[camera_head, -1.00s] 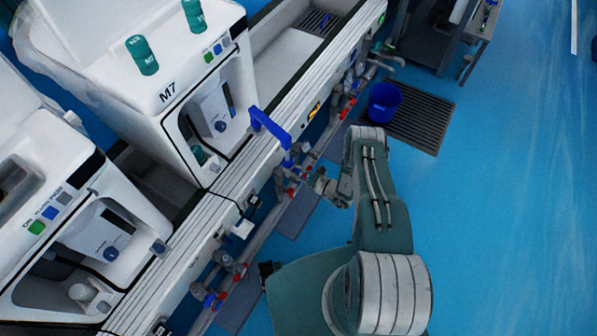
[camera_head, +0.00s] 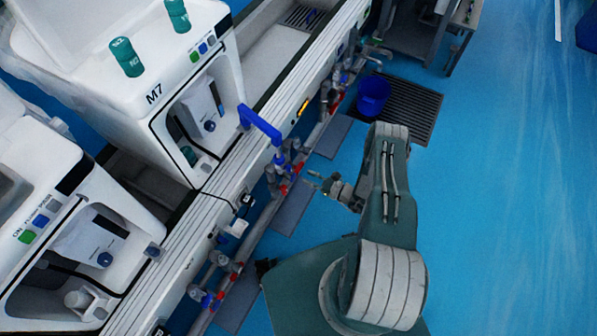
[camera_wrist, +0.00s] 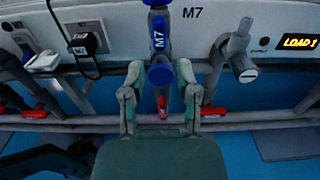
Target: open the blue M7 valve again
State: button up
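The blue M7 valve (camera_head: 262,126) is at the front rail of the machine marked M7, with its long blue bar bent down over the rail edge. In the wrist view, the upright blue part with the M7 label (camera_wrist: 158,35) is in the middle, above a round blue end (camera_wrist: 160,76). My gripper (camera_head: 314,180) is to the right of the valve in the head view, with a visible gap. In the wrist view, my gripper (camera_wrist: 159,82) has its fingers apart, one on each side of the round blue end. Nothing is seen held.
Grey pipes with red handles (camera_wrist: 213,112) run along the rail below. A grey valve (camera_wrist: 238,52) stands to the right, beside a lit "LOAD" display (camera_wrist: 299,42). A blue bucket (camera_head: 373,95) stands on a dark grate (camera_head: 412,108). The blue floor at right is clear.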

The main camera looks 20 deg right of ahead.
jog(key=v, duration=0.3)
jog(key=shift+s+d, duration=0.15)
jog(key=shift+s, duration=0.05)
dwell(0.3)
jog(key=w+a+r+n+g+y, duration=0.1)
jog(key=w+r+n+g, duration=0.25)
jog(key=r, duration=0.45)
jog(key=w+a+r+n+g+y, duration=0.1)
jog(key=w+r+n+g, duration=0.3)
jog(key=r, duration=0.5)
jog(key=s+a+r+n+g+h, duration=0.2)
jog(key=r+n+g, duration=0.15)
jog(key=r, duration=0.55)
jog(key=s+a+r+n+g+h, duration=0.1)
jog(key=a+r+n+g, duration=0.1)
jog(key=r+n, duration=0.5)
jog(key=s+a+r+n+t+h, duration=0.1)
jog(key=s+r+n+t+h, duration=0.4)
jog(key=s+r, duration=1.7)
notch_tip(320, 180, up, 3)
jog(key=n+h, duration=0.3)
jog(key=h, duration=0.3)
jog(key=shift+a+n+t+h, duration=0.15)
jog(key=shift+n+t+h, duration=0.25)
